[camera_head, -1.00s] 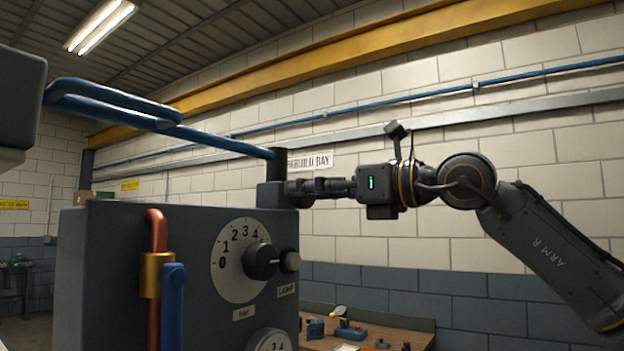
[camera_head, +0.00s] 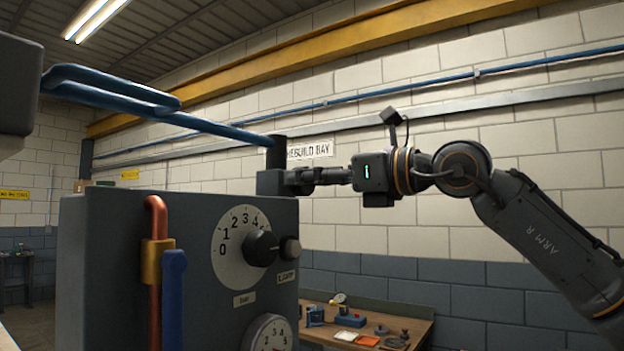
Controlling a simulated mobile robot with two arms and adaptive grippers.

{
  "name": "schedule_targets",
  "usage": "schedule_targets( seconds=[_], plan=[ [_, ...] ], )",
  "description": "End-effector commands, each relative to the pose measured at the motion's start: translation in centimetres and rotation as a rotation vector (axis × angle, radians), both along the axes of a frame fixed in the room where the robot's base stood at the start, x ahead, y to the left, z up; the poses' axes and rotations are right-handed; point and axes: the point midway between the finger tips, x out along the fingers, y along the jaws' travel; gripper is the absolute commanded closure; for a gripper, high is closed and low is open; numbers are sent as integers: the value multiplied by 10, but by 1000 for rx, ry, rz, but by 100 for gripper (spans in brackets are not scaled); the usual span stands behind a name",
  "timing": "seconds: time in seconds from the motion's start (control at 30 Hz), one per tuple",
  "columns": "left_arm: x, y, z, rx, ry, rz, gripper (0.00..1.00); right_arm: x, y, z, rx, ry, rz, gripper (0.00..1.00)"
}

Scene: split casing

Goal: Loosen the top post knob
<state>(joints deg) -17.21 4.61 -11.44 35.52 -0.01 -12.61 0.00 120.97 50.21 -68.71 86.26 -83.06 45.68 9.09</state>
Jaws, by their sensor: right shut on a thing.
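The dark top post (camera_head: 276,152) stands on a grey block (camera_head: 271,182) at the upper right corner of the grey casing (camera_head: 110,230). A blue bar (camera_head: 215,127) runs from the upper left to this post. My right gripper (camera_head: 296,179) comes in from the right, level with the block, and is shut at its right side. The top post knob is not clearly visible; the fingers cover that spot, and they appear to hold it. My left gripper is not in view.
The casing front carries a numbered dial with a black knob (camera_head: 261,248), a smaller knob (camera_head: 290,247), and copper (camera_head: 157,215) and blue (camera_head: 173,295) pipes. A wooden bench (camera_head: 410,326) with small items stands behind.

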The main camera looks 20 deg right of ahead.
Motion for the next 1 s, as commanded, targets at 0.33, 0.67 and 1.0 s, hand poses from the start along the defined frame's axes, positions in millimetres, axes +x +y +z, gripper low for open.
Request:
schedule_targets(
  seconds=[0.33,0.67,1.0],
  plan=[
    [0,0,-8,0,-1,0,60,0,1,-1,-189,-149,0,87],
    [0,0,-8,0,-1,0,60,-1,2,0,-437,-344,0,87],
    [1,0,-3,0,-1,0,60,-2,3,0,-691,-543,0,87]
  ],
)
